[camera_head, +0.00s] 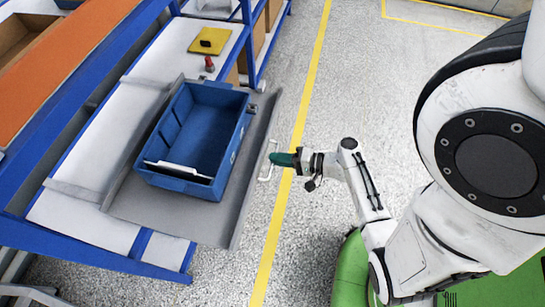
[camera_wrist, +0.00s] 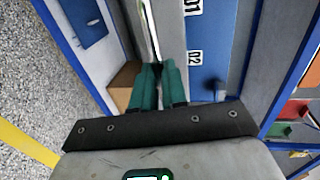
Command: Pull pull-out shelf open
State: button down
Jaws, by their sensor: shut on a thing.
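The grey pull-out shelf (camera_head: 239,206) juts out from the blue rack toward the aisle, with a blue crate (camera_head: 215,106) on it. A pale handle (camera_head: 265,173) is on its front edge. In the wrist view my gripper (camera_wrist: 158,66) is shut on the handle (camera_wrist: 151,27), whose bar runs up from between the fingertips. The fingers hide the gripped part.
The blue rack (camera_head: 110,68) stands on the left. A yellow block (camera_head: 209,41) and a small red-topped item (camera_head: 209,63) are on the white surface behind the shelf. A yellow floor line (camera_head: 306,90) runs past the shelf; the grey floor beyond is clear.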

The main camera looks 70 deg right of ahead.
jog(key=shift+s, duration=0.2)
jog(key=c, duration=1.2)
grip_release()
jog(key=shift+o, duration=0.2)
jog(key=v, duration=1)
jog(key=shift+s+b, duration=0.35)
jog(key=shift+b, duration=0.1)
